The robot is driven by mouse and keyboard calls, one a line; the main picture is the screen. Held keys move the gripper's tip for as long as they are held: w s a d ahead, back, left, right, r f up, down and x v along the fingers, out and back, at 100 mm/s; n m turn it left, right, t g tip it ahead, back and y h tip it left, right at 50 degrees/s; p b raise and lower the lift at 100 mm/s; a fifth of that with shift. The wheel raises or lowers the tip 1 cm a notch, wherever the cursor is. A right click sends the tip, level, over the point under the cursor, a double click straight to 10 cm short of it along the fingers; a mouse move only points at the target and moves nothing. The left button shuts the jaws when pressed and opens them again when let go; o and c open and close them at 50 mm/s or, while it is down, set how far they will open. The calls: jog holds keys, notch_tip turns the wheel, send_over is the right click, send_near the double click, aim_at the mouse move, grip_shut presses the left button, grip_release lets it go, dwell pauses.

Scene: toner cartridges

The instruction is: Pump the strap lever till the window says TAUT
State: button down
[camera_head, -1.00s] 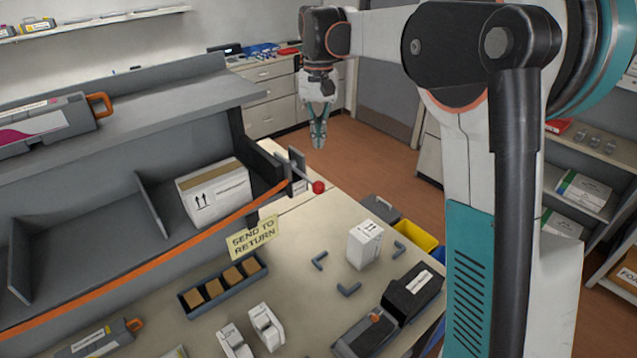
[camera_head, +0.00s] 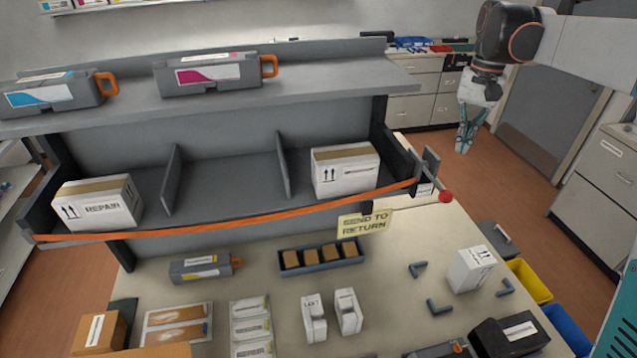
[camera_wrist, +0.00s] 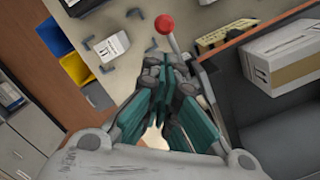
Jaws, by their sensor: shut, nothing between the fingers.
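The orange strap (camera_head: 230,222) runs across the front of the shelf bay to a dark ratchet (camera_head: 430,170) at the shelf's right end. Its lever ends in a red ball knob (camera_head: 446,197), which also shows above my fingers in the wrist view (camera_wrist: 164,23). A small pale window or label (camera_head: 425,190) sits on the ratchet; its text is too small to read. My gripper (camera_head: 463,150) is shut and empty, pointing down, above and behind the knob in the head view and apart from it. The lever is partly hidden by my fingers (camera_wrist: 157,68) in the wrist view.
White boxes (camera_head: 345,170) and (camera_head: 97,203) stand behind the strap. A white carton (camera_head: 470,270) and a dark tray (camera_head: 322,262) stand on the bench below. Open floor lies behind my gripper.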

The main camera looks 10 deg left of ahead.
aim_at(448, 192)
jog(key=shift+s+p, duration=0.15)
jog(key=shift+p, duration=0.45)
jog(key=s+p, duration=0.1)
jog(key=p, duration=0.1)
jog(key=s+f+p, duration=0.1)
jog(key=s+a+p, duration=0.1)
jog(key=p, duration=0.1)
jog(key=shift+s+f+p, duration=0.1)
jog(key=shift+f+p, duration=0.2)
jog(key=shift+p, duration=0.05)
jog(key=shift+f, duration=0.15)
jog(key=shift+s+a+f+b, duration=0.1)
jog(key=shift+s+f+b, duration=0.1)
jog(key=shift+f+b, duration=1.1)
jog(key=shift+s+f+b, duration=0.15)
jog(key=shift+f+b, duration=0.3)
jog(key=shift+f, duration=1.6)
